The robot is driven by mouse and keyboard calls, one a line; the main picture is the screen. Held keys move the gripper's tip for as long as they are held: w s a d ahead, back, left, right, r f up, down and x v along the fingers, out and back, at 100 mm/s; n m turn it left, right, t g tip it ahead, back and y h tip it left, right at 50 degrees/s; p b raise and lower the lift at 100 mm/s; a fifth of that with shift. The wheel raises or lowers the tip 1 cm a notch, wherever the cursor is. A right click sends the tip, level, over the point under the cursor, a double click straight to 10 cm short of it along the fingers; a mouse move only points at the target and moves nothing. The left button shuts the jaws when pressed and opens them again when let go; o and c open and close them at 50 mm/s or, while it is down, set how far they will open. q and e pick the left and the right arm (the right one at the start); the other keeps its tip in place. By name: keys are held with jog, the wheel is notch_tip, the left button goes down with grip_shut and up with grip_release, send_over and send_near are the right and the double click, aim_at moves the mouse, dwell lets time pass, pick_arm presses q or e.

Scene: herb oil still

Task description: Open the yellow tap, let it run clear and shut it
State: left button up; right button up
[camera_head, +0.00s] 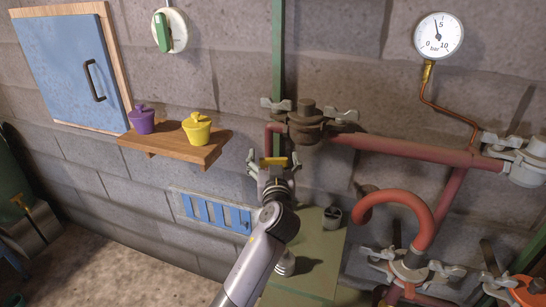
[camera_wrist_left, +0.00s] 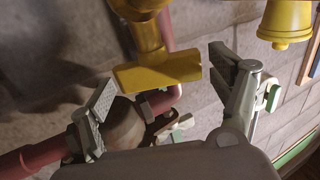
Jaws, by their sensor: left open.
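The yellow tap shows in the head view as a small yellow bar (camera_head: 275,161) below the end of a red pipe. In the left wrist view its flat yellow handle (camera_wrist_left: 158,72) is large, with a round yellow body above it. My left gripper (camera_head: 273,165) is open, with one finger on each side of the handle. In the left wrist view the fingers (camera_wrist_left: 160,82) stand apart around the handle, and gaps show on both sides. The tap's outlet and any flow are hidden. My right gripper is not in view.
A wooden shelf (camera_head: 184,151) left of the tap holds a purple pot (camera_head: 142,119) and a yellow pot (camera_head: 196,129). Red pipes (camera_head: 400,148) with clamps and a gauge (camera_head: 438,36) fill the right side. A green surface (camera_head: 317,250) lies below, with a dark small cup (camera_head: 332,216).

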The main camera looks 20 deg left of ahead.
pick_arm(q)
jog(key=shift+c, duration=1.6)
jog(key=c, duration=0.9)
jog(key=shift+o, duration=0.2)
jog(key=m+h+p, duration=0.1)
jog(key=h+p, duration=0.1)
jog(key=m+h+p, duration=0.1)
jog(key=m+t+h+p, duration=0.1)
jog(key=h+p, duration=0.1)
jog(key=shift+a+r+m+h+p, duration=0.1)
jog(key=shift+r+m+h+p, duration=0.2)
jog(key=shift+r, duration=0.05)
jog(key=shift+f+m+h+p, duration=0.15)
jog(key=shift+m+h+p, duration=0.4)
jog(key=shift+h, duration=0.25)
jog(key=shift+f+h, duration=0.15)
jog(key=shift+h, duration=0.15)
jog(key=o, duration=1.2)
